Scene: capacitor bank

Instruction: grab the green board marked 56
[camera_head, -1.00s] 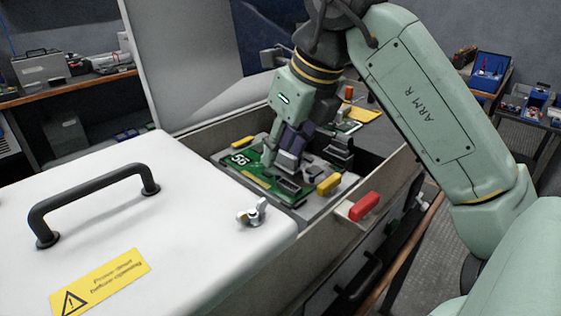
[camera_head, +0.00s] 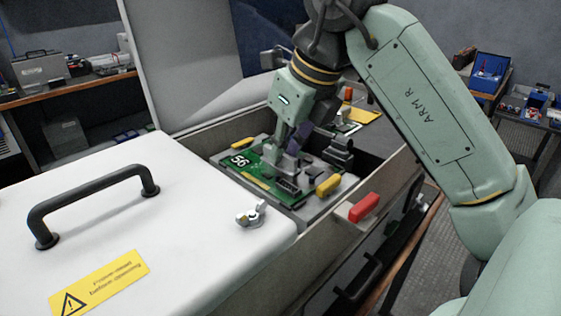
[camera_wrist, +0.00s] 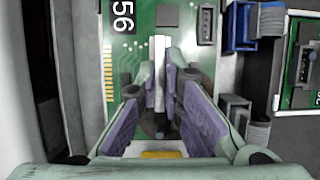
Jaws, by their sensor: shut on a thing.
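The green board (camera_head: 262,178) marked 56 lies in the open compartment of the white cabinet, with its number at its left corner. It also shows in the wrist view (camera_wrist: 126,62), where the number is at the top left. My gripper (camera_head: 290,150) reaches down from above onto the middle of the board. In the wrist view my gripper's (camera_wrist: 162,92) purple-padded fingers are shut on a pale upright part (camera_wrist: 160,60) of the board. The fingers hide the board's middle and the lower end of that part.
Yellow (camera_head: 328,185) and red (camera_head: 363,207) handles stand near the compartment's front side. Another green board (camera_wrist: 305,58) lies to the right in the wrist view. The white lid (camera_head: 95,240) with a black handle and a wing nut (camera_head: 251,214) is at the left front.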

